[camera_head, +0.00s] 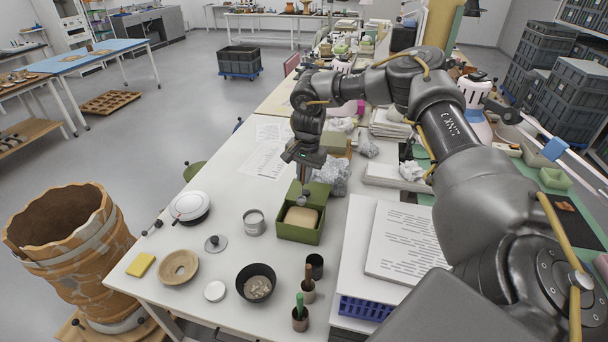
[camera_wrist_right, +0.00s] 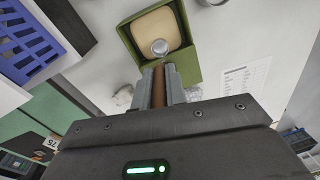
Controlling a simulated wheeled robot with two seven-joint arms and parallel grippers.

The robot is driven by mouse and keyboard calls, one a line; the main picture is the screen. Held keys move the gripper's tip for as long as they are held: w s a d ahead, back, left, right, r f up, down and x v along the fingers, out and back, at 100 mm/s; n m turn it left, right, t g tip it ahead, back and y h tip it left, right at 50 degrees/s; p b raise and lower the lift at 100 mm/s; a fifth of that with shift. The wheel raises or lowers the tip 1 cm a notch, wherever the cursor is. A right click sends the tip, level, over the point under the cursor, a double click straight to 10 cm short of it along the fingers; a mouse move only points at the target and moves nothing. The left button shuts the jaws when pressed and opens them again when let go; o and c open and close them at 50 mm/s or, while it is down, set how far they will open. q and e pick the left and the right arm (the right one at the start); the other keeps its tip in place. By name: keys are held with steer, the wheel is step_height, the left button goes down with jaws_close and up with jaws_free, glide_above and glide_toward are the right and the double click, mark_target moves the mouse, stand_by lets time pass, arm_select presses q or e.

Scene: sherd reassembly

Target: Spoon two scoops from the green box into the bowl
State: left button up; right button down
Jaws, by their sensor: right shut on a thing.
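The green box (camera_head: 298,236) stands on the white table, open at the top, with a tan filling (camera_head: 303,217); it also shows in the wrist view (camera_wrist_right: 189,62). My right gripper (camera_head: 305,168) is above the box, shut on the brown handle of a spoon (camera_wrist_right: 159,84). The spoon's round silver head points down over the filling; whether it touches is hard to tell. The dark bowl (camera_head: 243,290) stands nearer the front edge, left of the box, with some greyish-beige material (camera_head: 257,287) in it. My left gripper is not in view.
A grey tin (camera_head: 254,223) stands left of the box. Papers and a blue crate (camera_head: 365,308) are on the right.

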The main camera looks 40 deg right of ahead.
steer(key=b, duration=0.5)
glide_above(304, 201)
steer(key=shift+f, duration=2.15)
steer(key=shift+w+f+b, duration=0.1)
steer(key=shift+f+b, duration=0.7)
steer(key=shift+f, duration=1.8)
steer(key=r+p, duration=0.1)
steer(key=p, duration=0.1)
steer(key=r+p, duration=0.1)
steer(key=r, duration=0.1)
steer(key=r+p, duration=0.2)
steer(key=shift+s+r+p, duration=0.25)
steer(key=shift+s+p, duration=0.05)
steer(key=shift+s, duration=0.05)
steer(key=shift+r, duration=0.1)
step_height(304, 201, up, 4)
steer(key=p, duration=0.3)
steer(key=shift+f+p, duration=0.25)
steer(key=shift+p, duration=0.15)
steer(key=shift+f, duration=0.1)
